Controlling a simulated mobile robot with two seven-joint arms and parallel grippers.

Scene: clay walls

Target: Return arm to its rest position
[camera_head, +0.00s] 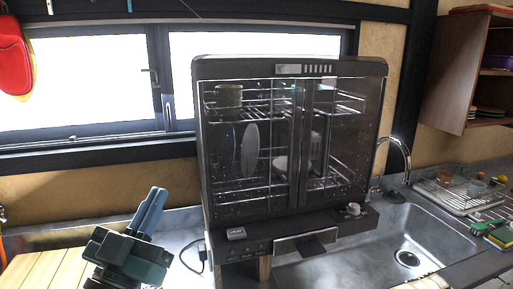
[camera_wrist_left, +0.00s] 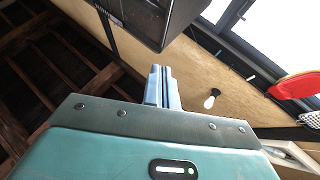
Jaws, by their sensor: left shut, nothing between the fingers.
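My left gripper (camera_head: 157,193) is at the lower left of the head view, in front of the wall and left of the dark dish cabinet. Its blue-grey fingers point up and are closed together with nothing between them. In the left wrist view the fingers (camera_wrist_left: 161,70) are also together and empty, with the tan wall behind them. My right gripper is in neither view.
The dish cabinet (camera_head: 290,66) has closed glass doors, with dishes on racks inside. A wooden board (camera_head: 35,270) lies at the lower left. A sink (camera_head: 430,235) with a faucet (camera_head: 398,150) is at right. Red mitts (camera_head: 14,55) hang at the upper left.

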